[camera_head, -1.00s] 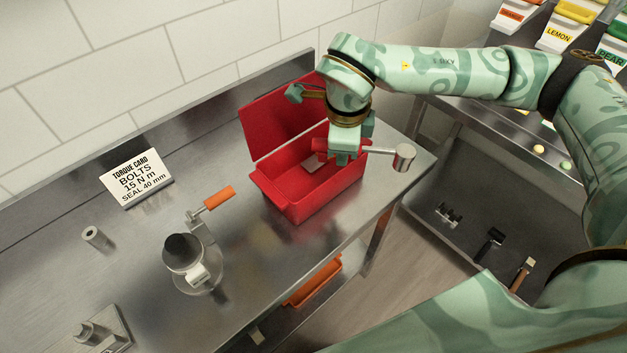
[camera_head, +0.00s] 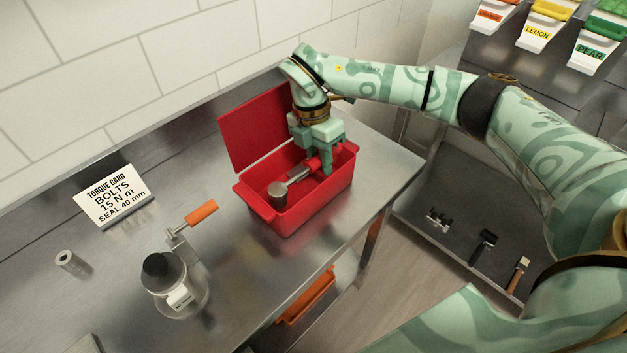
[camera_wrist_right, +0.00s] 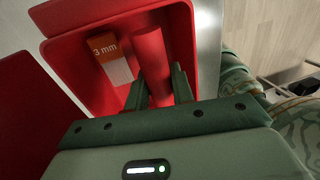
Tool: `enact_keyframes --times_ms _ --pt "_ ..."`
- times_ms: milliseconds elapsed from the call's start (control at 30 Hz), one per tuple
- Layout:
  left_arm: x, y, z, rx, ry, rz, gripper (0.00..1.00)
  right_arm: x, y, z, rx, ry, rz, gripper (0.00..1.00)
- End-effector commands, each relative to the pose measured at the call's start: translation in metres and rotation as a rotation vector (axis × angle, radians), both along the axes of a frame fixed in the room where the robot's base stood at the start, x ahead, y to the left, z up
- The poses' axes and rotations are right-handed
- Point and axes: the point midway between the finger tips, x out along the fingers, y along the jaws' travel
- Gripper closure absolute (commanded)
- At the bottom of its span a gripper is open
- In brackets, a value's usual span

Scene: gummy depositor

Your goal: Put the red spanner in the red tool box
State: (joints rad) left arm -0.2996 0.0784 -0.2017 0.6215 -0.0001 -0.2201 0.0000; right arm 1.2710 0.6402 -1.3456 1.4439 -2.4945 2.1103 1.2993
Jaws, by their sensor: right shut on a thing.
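The red tool box (camera_head: 325,198) stands on the steel bench with its lid (camera_head: 245,130) open at the back. My right gripper (camera_head: 326,168) is shut on the red spanner (camera_head: 278,193) by its red handle, down inside the box opening. The spanner's grey metal head points to the left in the head view, within the box walls. I cannot tell whether it touches the floor of the box. In the right wrist view the red handle (camera_wrist_right: 150,50) is between the two fingers (camera_wrist_right: 160,88). My left gripper is not in view.
A 3 mm orange-and-white piece (camera_wrist_right: 112,60) lies in the box beside the handle. Left of the box are a cranked device (camera_head: 172,283), a torque card (camera_head: 115,197) and a small metal cylinder (camera_head: 70,262). Tools lie on the lower shelf (camera_head: 450,250) at right.

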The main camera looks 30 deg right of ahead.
Motion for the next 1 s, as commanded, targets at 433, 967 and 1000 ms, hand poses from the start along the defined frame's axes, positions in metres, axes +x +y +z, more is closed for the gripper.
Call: enact_keyframes --times_ms 433,967,1000 --pt "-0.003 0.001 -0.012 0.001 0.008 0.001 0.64 0.000 0.000 -0.053 0.000 -0.002 0.004 1.00" --pt "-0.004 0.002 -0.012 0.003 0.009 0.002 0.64 0.000 0.000 -0.054 0.000 -0.003 0.004 0.67" --pt "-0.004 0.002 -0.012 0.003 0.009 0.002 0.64 0.000 0.000 -0.054 0.000 -0.003 0.004 0.67"
